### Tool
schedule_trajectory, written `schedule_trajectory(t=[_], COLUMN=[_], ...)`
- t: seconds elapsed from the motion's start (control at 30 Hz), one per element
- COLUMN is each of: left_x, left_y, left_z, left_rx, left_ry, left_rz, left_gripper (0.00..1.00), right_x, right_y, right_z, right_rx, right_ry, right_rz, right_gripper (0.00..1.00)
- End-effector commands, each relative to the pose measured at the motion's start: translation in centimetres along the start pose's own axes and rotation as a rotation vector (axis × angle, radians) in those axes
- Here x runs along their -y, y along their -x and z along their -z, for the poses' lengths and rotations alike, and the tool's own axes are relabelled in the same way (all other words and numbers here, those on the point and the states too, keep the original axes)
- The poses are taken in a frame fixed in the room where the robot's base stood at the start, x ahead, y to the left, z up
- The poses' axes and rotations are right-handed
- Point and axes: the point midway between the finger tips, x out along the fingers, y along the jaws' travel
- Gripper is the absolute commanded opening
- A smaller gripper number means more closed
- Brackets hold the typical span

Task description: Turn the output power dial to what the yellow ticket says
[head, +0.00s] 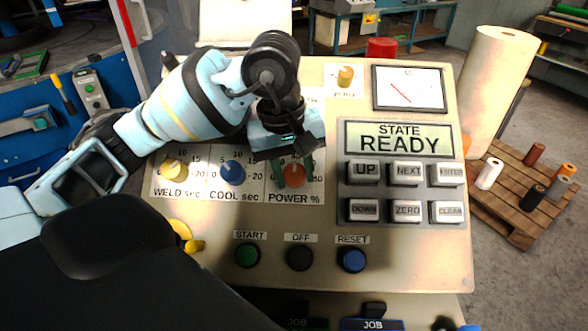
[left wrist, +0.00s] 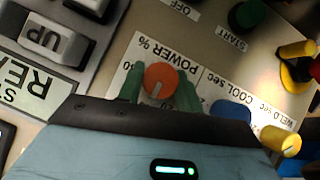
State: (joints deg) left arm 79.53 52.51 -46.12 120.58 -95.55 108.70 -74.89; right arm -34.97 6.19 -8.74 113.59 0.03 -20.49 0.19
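The orange output power dial (head: 294,176) sits on the panel above the label POWER %. It also shows in the left wrist view (left wrist: 160,78), with a white pointer line on its face. My left gripper (head: 293,171) is over it, with one green finger on each side. In the left wrist view the fingers (left wrist: 160,90) appear to touch the dial's sides, shut on it. The fingers and hand hide much of the power scale. I cannot make out a yellow ticket in either view. My right gripper is not in view.
The yellow weld dial (head: 173,170) and blue cool dial (head: 232,173) sit left of the power dial. The display (head: 398,138) reads STATE READY above several grey keys. START (head: 247,255), OFF (head: 299,257) and RESET (head: 351,259) buttons lie below. A small orange ZERO knob (head: 345,76) is above.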

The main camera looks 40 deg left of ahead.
Motion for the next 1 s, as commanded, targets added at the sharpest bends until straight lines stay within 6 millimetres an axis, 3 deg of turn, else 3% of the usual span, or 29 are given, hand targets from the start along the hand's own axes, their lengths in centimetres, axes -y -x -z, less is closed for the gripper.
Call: schedule_trajectory(t=[0.1,0.47,1.0], left_x=[0.0,0.1,0.3], left_y=[0.0,-0.1,-0.4], left_z=[0.0,0.0,0.0], left_rx=[0.000,0.001,0.001], left_ry=[0.000,0.057,0.406], left_rz=[0.000,-0.038,-0.271], left_gripper=[0.12,0.12,0.12], right_x=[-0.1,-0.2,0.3], right_y=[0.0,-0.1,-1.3], right_z=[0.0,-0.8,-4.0], right_rx=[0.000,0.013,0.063], right_ry=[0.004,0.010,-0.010], right_rz=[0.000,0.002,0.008], right_gripper=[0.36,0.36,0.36])
